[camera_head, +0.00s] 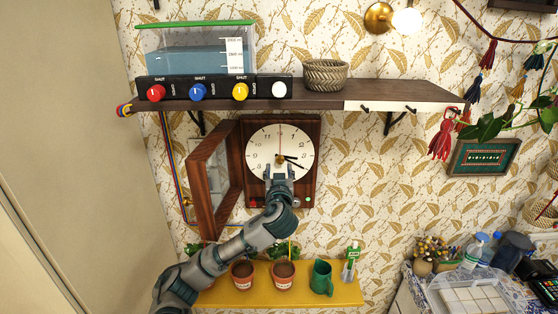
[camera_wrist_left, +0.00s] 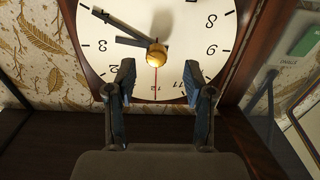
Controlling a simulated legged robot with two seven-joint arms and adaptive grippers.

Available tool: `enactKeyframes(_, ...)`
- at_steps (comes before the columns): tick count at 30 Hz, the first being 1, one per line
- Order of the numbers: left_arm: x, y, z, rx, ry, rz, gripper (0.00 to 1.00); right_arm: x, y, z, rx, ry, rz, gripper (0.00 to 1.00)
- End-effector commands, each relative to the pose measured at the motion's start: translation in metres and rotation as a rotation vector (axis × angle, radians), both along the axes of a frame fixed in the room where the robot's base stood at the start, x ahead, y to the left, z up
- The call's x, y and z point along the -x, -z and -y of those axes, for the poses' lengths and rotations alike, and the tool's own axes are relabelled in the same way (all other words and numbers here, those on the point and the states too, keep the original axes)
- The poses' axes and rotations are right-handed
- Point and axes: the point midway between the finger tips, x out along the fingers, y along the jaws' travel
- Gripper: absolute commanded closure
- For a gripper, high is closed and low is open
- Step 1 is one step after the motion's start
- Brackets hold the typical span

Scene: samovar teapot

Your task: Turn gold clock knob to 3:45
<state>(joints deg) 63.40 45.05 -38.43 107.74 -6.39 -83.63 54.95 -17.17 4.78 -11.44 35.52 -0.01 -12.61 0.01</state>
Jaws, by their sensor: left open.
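The wall clock (camera_head: 265,140) has a white face, a wooden case and an open wooden door at its left. The gold knob (camera_wrist_left: 157,53) sits at the face's centre in the left wrist view, where the face appears upside down. The shorter black hand points near 3 and the longer one near 4; the thin red hand points to 12. My left gripper (camera_head: 280,170) reaches up from below in front of the lower face. In the wrist view its open fingers (camera_wrist_left: 160,72) are spread either side of the knob's line, with the knob just beyond the tips. I cannot tell any contact.
The open clock door (camera_head: 214,180) stands out left of my forearm. A dark shelf (camera_head: 330,94) above holds a water tank with coloured knobs and a basket (camera_head: 325,73).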

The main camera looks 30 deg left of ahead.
Motion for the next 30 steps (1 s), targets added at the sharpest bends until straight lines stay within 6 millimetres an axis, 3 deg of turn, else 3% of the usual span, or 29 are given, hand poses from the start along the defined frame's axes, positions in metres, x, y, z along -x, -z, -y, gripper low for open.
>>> enactKeyframes(3, -0.019, -0.002, -0.011, -0.001, -0.002, -0.001, 0.47, -0.001, -0.007, -0.004, -0.005, 0.001, 0.001, 0.60)
enactKeyframes(9, -0.038, -0.001, -0.021, -0.001, 0.001, -0.001, 0.47, -0.001, -0.011, -0.008, -0.010, 0.001, 0.002, 0.60)
enactKeyframes(19, -0.042, 0.000, -0.025, -0.001, 0.002, -0.001, 0.47, -0.001, -0.011, -0.005, -0.007, 0.000, 0.003, 0.60)
enactKeyframes(20, -0.042, 0.001, -0.025, -0.001, 0.002, -0.001, 0.50, -0.001, -0.011, -0.005, -0.006, 0.001, 0.002, 0.60)
enactKeyframes(26, -0.042, 0.000, -0.025, -0.001, 0.001, -0.001, 1.00, -0.001, -0.011, -0.002, -0.003, 0.000, 0.003, 0.60)
enactKeyframes(30, -0.042, 0.000, -0.026, -0.001, 0.001, -0.001, 1.00, -0.001, -0.011, -0.001, -0.002, 0.001, 0.003, 0.60)
